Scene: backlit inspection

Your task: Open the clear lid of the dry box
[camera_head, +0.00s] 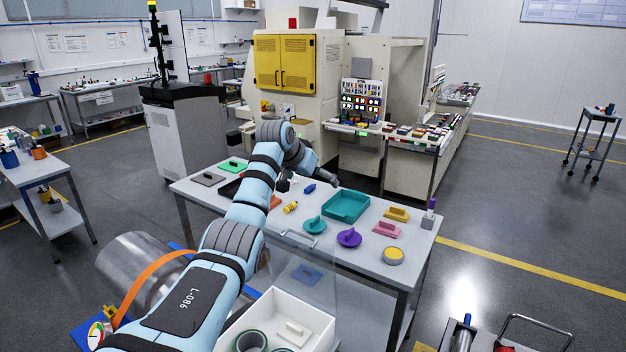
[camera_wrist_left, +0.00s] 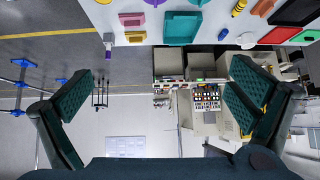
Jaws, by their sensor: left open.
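The dry box (camera_head: 318,322) is a white open-topped box at the bottom of the head view. Its clear lid (camera_head: 318,262) stands raised at the box's far side, with a thin handle near its top edge. Rolls of green tape (camera_head: 250,342) and a pale block (camera_head: 293,333) show inside. My left gripper (camera_head: 330,178) is over the table, well beyond the box and lid and apart from both. In the left wrist view, its jaws (camera_wrist_left: 160,72) are spread with nothing between them. My right gripper is out of view.
The table (camera_head: 330,252) carries a teal tray (camera_head: 346,205), a purple lidlike piece (camera_head: 349,238), a yellow tin (camera_head: 393,256) and other small parts. A metal cylinder (camera_head: 140,272) lies left of my arm.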

